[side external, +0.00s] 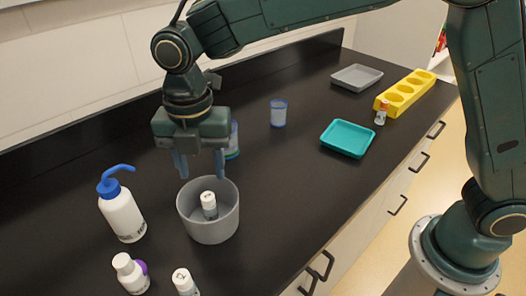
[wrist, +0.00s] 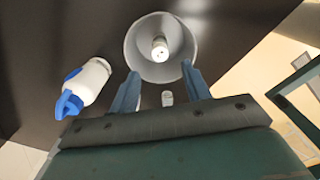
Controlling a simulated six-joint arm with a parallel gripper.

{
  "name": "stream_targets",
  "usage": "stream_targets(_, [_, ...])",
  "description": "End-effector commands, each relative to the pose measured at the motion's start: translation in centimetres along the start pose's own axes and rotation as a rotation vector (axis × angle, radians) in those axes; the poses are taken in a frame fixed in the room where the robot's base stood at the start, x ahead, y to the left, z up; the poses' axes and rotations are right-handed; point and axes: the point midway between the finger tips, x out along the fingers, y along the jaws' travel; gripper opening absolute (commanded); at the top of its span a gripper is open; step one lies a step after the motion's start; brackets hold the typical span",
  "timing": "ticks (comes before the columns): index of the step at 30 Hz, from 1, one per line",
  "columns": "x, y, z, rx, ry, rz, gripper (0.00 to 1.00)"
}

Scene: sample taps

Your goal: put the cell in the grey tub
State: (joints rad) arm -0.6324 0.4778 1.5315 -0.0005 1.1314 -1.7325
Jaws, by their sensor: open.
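The grey tub (side external: 208,231) stands on the black bench, left of the middle in the side view; it also shows at the top of the wrist view (wrist: 136,47). A small white cylinder with printed marks, which looks like the cell (side external: 209,203), stands inside the tub, roughly upright; the wrist view shows its top end (wrist: 160,46). My gripper (side external: 201,178) is open and empty, pointing down just above the tub's rim. Its two fingers (wrist: 161,71) are apart, with nothing held between them.
A wash bottle (side external: 122,214) with a blue spout stands left of the tub. A white bottle (side external: 130,272) and a white vial (side external: 185,281) are in front. A blue-rimmed beaker (side external: 278,114), teal tray (side external: 346,138), grey tray (side external: 357,77) and yellow rack (side external: 405,92) lie farther right.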

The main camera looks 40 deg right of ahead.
Motion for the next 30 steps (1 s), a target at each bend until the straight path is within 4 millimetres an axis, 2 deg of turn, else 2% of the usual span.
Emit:
stream_targets(6, [-1.3, 0.0, 0.0, 0.0, 0.0, 0.0, 0.48])
stream_targets(24, [-1.4, -0.1, 0.0, 0.003, 0.0, 0.0, 0.48])
stream_targets(30, [-2.4, -1.1, 0.9, 0.075, -0.002, 0.016, 0.48])
